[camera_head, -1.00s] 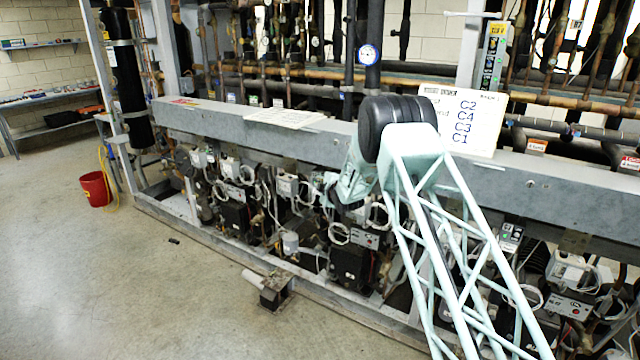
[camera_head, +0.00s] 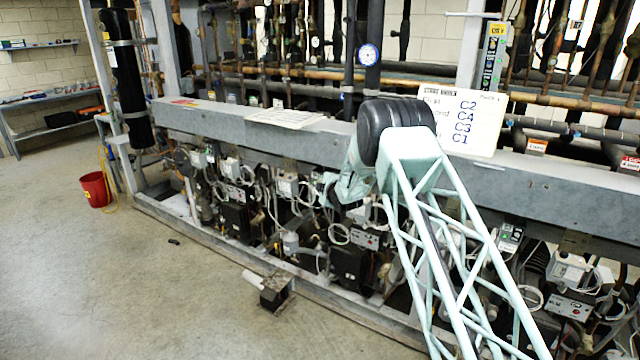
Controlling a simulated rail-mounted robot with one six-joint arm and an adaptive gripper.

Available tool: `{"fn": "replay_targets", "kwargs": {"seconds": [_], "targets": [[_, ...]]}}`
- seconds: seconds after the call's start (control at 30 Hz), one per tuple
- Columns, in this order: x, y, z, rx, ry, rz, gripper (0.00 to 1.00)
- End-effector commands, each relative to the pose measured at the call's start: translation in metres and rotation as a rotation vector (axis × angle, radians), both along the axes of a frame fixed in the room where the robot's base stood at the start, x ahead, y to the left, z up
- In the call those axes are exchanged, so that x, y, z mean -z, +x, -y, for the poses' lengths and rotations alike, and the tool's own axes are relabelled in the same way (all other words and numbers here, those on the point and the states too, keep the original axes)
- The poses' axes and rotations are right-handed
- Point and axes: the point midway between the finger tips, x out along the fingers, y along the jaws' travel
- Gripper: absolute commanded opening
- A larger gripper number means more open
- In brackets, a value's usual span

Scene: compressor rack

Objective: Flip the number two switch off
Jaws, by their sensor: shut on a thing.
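My arm reaches over the grey beam, and its mint-green wrist (camera_head: 352,186) hangs in front of the compressor row. My gripper's fingers do not show; the wrist and the rack parts hide them. Compressor units with switch boxes sit below the beam, such as the control box (camera_head: 366,239) just below and right of the wrist. Another switch box (camera_head: 510,237) is on the right, beyond my arm. The number two switch cannot be made out, and neither can any switch position.
The long grey beam (camera_head: 290,142) runs above the compressors. A white sign (camera_head: 463,120) lists C2, C4, C3 and C1. Pipes crowd the back. A red bucket (camera_head: 95,189) stands at left. A stub foot (camera_head: 275,290) juts onto the open floor.

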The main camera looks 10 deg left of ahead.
Motion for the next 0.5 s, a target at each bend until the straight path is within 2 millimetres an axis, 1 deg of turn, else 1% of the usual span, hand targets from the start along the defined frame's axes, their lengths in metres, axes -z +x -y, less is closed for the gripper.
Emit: {"fn": "replay_targets", "kwargs": {"seconds": [0.5], "targets": [[0.0067, -0.0012, -0.0004, 0.0, -0.033, 0.067, 0.0]]}}
